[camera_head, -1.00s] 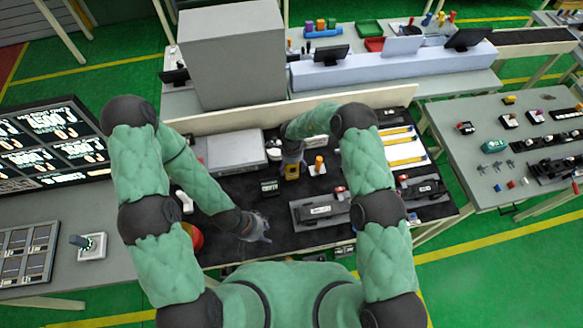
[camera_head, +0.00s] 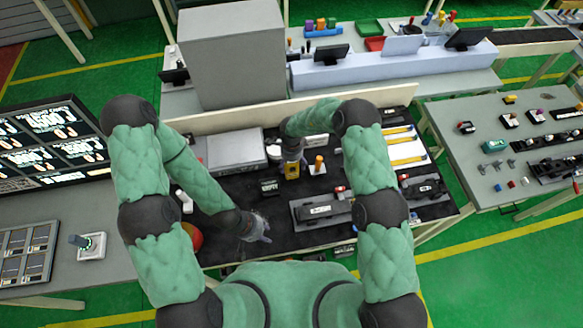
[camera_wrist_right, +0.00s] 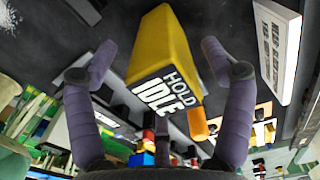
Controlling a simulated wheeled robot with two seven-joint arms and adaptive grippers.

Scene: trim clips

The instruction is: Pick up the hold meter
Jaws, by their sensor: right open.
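The hold meter (camera_wrist_right: 165,65) is a yellow block with a dark face reading "HOLD IDLE" in the right wrist view. In the head view the yellow meter (camera_head: 292,171) stands on the dark mat, partly covered by my right gripper (camera_head: 292,158). In the wrist view my right gripper (camera_wrist_right: 158,48) is open, with one finger on each side of the meter; a gap shows at each side. My left gripper (camera_head: 258,232) hangs over the front of the mat, away from the meter; its finger opening is not clear.
An orange-topped peg on a white base (camera_head: 318,165) stands close right of the meter. A small black display (camera_head: 270,186) is to its left and a dark device (camera_head: 322,210) in front. A grey box (camera_head: 236,150) lies behind left. Bare mat shows around the left gripper.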

